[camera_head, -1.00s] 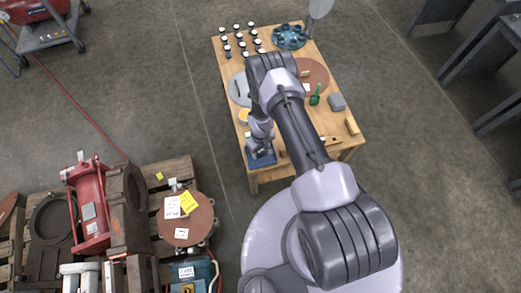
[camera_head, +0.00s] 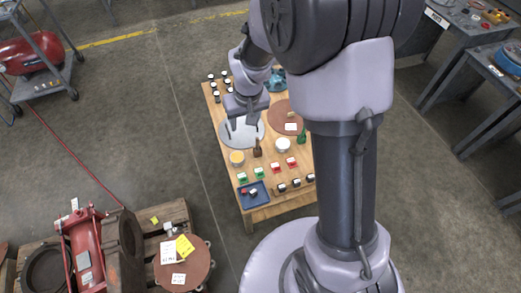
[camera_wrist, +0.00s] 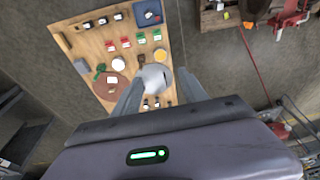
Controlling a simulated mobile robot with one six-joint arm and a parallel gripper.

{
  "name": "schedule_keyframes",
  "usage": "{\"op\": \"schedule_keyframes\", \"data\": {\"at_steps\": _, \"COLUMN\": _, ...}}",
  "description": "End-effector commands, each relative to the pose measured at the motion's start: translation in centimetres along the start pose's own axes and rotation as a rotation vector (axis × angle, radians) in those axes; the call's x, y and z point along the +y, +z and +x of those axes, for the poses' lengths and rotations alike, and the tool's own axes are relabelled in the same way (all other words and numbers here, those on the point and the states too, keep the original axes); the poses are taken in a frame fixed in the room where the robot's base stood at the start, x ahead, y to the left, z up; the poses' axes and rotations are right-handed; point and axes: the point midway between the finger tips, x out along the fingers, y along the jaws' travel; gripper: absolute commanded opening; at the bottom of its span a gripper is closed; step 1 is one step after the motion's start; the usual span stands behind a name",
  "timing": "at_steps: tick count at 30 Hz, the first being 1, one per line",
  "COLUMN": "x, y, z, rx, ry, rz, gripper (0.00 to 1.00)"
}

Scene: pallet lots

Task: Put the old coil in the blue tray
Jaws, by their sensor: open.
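The blue tray (camera_head: 264,202) sits at the table's near left corner; it also shows in the wrist view (camera_wrist: 139,18). Small dark pieces with white and red parts (camera_head: 251,192) lie in it; I cannot tell whether one is the old coil. Small dark white-topped blocks (camera_head: 296,183) stand in a row right of the tray. My gripper (camera_head: 242,123) is open and empty above the grey round plate (camera_head: 235,137), away from the tray. In the wrist view, its fingers (camera_wrist: 160,88) point towards that plate.
Red blocks (camera_head: 283,167), green blocks (camera_head: 251,175), a yellow-topped dish (camera_head: 237,157), a brown bottle-like thing (camera_head: 257,150) and a white round thing (camera_head: 283,145) stand between plate and tray. A loaded pallet (camera_head: 150,222) is at the left.

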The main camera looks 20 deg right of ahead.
Motion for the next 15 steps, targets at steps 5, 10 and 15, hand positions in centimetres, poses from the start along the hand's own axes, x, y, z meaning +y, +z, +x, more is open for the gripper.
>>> {"op": "schedule_keyframes", "data": {"at_steps": 5, "x": -1.8, "y": 6.2, "z": -16.5, "rx": 0.154, "ry": -0.064, "rz": 0.213, "gripper": 0.50}}
{"op": "schedule_keyframes", "data": {"at_steps": 10, "x": -3.3, "y": 14.2, "z": -22.8, "rx": 0.243, "ry": -0.143, "rz": 0.357, "gripper": 0.50}}
{"op": "schedule_keyframes", "data": {"at_steps": 15, "x": -4.0, "y": 17.4, "z": -24.0, "rx": 0.275, "ry": -0.180, "rz": 0.412, "gripper": 0.50}}
